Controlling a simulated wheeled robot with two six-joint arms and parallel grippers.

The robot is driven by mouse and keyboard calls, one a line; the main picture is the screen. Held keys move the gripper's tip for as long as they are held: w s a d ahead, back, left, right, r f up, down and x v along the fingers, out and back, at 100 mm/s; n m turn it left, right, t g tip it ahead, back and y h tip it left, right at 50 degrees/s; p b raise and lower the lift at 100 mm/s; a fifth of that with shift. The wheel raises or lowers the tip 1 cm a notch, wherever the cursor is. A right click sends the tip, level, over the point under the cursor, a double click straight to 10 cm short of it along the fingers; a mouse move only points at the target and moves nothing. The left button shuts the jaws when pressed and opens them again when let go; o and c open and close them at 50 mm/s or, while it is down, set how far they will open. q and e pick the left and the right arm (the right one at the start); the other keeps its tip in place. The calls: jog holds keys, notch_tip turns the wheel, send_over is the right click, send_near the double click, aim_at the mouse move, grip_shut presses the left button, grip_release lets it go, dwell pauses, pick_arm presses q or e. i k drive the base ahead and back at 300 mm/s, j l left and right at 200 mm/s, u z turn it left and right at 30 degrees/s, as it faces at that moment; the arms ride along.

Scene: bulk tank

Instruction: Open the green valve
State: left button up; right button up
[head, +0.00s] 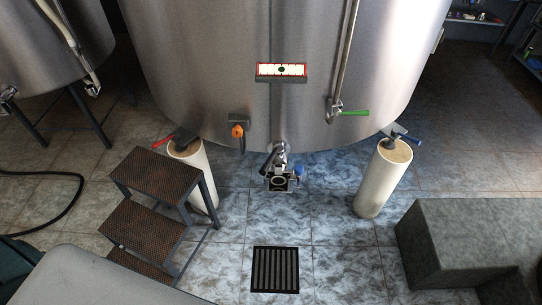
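A green valve handle (354,113) shows on the lower right front of the large steel tank (215,65). It points to the right from a small metal fitting at the foot of a thin vertical pipe (345,50). The handle looks roughly level. Neither of my grippers is in view, and nothing touches the handle.
Brown steps (155,183) stand at the left, and a grey block (465,240) stands at the right. An outlet (279,178) juts out under the tank between two pale legs. The tiled floor around the drain grate (275,270) is clear.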

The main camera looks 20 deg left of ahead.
aim_at(358, 113)
jog(key=i+l, duration=0.2)
jog(key=l, duration=0.15)
jog(key=i+l, duration=0.15)
jog(key=l, duration=0.25)
jog(key=i+l, duration=0.2)
jog(key=l, duration=0.15)
jog(key=i+l, duration=0.2)
jog(key=l, duration=0.2)
jog(key=i+l, duration=0.15)
jog(key=l, duration=0.2)
jog(key=i+l+u, duration=0.1)
jog(key=l, duration=0.25)
jog(key=i, duration=0.1)
